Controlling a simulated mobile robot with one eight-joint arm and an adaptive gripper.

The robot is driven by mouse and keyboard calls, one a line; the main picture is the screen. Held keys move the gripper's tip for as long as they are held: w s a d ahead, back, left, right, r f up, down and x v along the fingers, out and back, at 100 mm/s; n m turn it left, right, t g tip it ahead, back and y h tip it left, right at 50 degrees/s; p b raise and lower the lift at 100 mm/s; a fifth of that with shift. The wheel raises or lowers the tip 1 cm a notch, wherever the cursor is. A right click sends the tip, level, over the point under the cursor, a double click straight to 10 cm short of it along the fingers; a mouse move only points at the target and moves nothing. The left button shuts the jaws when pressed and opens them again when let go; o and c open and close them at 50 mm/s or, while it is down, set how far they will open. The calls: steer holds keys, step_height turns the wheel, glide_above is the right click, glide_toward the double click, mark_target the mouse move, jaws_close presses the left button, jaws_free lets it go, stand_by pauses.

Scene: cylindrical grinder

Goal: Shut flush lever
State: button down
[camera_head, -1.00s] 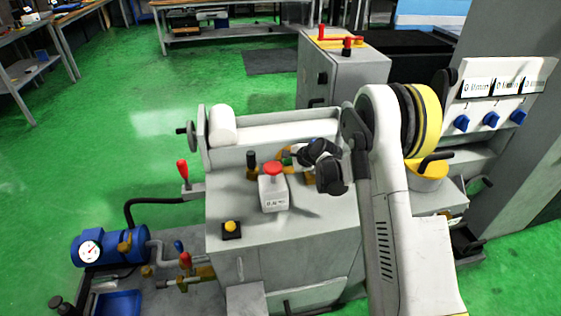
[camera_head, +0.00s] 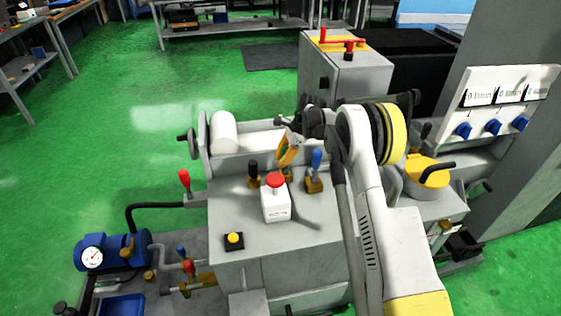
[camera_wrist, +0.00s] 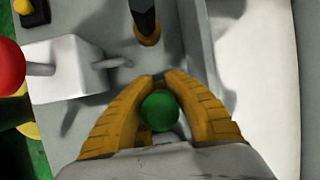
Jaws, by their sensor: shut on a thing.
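My gripper (camera_head: 287,155) has yellow-brown fingers and reaches down over the top of the grinder. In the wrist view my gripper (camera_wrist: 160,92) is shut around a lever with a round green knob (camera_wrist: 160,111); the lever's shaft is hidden. Beside it stands a black-handled lever (camera_head: 253,172) on a brass base, seen also in the wrist view (camera_wrist: 145,18). A blue-handled lever (camera_head: 317,160) stands to the right of my gripper. No label shows which of these is the flush lever.
A yellow button (camera_head: 233,238) sits further forward. The white grinding cylinder (camera_head: 225,132) lies behind. A red-handled lever (camera_head: 184,180) is at the left.

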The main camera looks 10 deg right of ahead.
steer(key=shift+w+d+g, duration=0.3)
steer(key=shift+d+g, duration=0.1)
steer(key=shift+g, duration=0.1)
steer(key=c, duration=1.5)
jaws_free()
steer(key=o, duration=0.4)
steer(key=shift+d, duration=0.25)
steer(key=shift+a, duration=0.25)
steer(key=v, duration=1.2)
steer(key=shift+w, duration=0.1)
